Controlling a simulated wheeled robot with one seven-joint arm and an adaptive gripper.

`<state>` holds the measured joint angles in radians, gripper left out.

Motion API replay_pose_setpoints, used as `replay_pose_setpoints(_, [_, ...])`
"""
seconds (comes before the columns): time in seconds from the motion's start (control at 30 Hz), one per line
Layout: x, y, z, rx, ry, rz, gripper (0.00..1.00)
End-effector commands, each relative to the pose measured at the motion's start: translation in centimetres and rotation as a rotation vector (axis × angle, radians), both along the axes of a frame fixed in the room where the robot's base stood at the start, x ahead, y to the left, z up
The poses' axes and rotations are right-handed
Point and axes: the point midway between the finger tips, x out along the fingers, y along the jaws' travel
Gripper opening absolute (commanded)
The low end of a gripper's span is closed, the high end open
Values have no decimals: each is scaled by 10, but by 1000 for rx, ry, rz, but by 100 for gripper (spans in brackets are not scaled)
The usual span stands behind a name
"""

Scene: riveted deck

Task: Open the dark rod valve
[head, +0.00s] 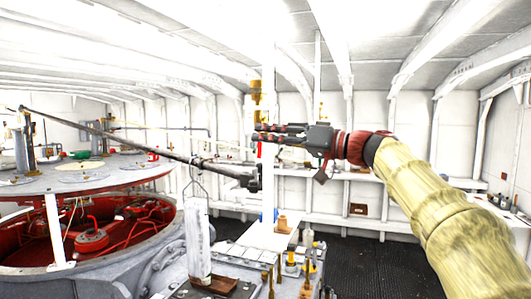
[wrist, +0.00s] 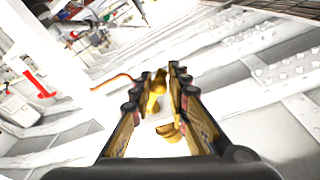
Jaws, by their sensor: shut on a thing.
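A long dark rod (head: 150,145) slants down from the upper left to a dark end block (head: 251,182) near the middle of the head view. My gripper (head: 257,133) is above that block, in front of a white post, with its fingers pointing left. A brass fitting (head: 257,98) stands just above the fingers. In the wrist view my gripper (wrist: 172,78) is closed in around a brass piece (wrist: 157,97), whose far parts are washed out by glare. I cannot tell whether this piece is joined to the dark rod.
A round grey machine with a red interior (head: 100,235) fills the left. A white hanging block (head: 197,240) and brass-fitted gear stand at the front middle. A wall bench (head: 350,222) runs behind. Dark floor (head: 375,265) is open at the right, partly behind my arm.

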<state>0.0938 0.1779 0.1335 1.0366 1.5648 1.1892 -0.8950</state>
Motion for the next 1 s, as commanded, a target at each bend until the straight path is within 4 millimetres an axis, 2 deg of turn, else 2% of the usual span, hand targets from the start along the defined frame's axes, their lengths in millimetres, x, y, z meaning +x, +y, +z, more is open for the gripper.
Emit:
replay_pose_setpoints(0.47, [16, -7, -15, -142, -410, -1, 0])
replay_pose_setpoints(1.0, [38, -14, -18, -285, -801, 3, 0])
